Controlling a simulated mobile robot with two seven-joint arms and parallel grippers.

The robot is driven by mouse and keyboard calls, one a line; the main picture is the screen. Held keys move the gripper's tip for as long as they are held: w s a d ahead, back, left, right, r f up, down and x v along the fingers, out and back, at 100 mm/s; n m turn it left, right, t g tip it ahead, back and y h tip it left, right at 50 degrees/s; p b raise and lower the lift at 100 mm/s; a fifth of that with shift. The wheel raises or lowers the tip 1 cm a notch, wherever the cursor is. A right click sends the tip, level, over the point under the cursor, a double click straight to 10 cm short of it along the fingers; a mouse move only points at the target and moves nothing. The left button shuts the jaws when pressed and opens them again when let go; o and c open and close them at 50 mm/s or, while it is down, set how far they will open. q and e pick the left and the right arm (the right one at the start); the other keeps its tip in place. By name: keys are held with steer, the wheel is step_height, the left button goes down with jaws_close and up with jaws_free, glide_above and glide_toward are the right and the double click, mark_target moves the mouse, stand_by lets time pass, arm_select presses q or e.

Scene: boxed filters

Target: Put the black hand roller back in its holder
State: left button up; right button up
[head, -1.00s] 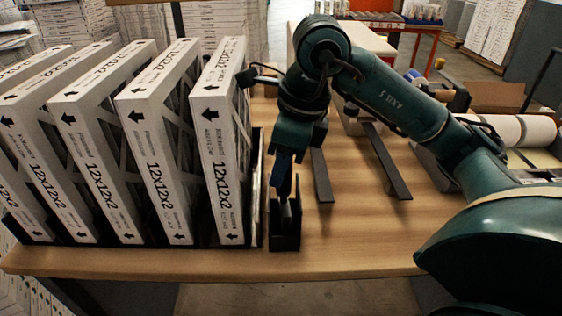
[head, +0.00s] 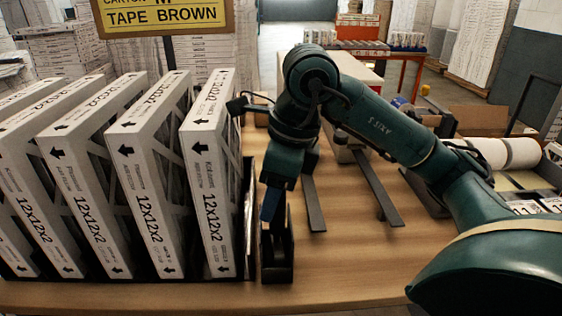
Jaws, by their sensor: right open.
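A narrow black open-topped holder (head: 279,274) stands near the table's front edge, just right of the row of boxed filters. My right gripper (head: 271,212) points down at the holder's top, with its fingertips at or just inside the opening. It is open. A dark shape inside the holder, beside the fingers, may be the black hand roller; it blends with the black walls, so I cannot tell it apart surely or see how it sits. My left gripper is not in view.
Several white boxed filters (head: 214,200) stand upright in a black rack close to the left of my right gripper. Two dark bars (head: 376,190) lie on the wooden table (head: 345,262) to the right. White rolls (head: 505,153) are at the far right.

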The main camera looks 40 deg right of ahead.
arm_select(q)
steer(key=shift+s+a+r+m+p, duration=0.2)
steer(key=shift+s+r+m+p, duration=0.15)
steer(key=shift+p, duration=0.8)
arm_select(e)
steer(key=v, duration=1.2)
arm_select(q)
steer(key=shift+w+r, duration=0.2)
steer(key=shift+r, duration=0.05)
arm_select(e)
steer(key=shift+r, duration=0.15)
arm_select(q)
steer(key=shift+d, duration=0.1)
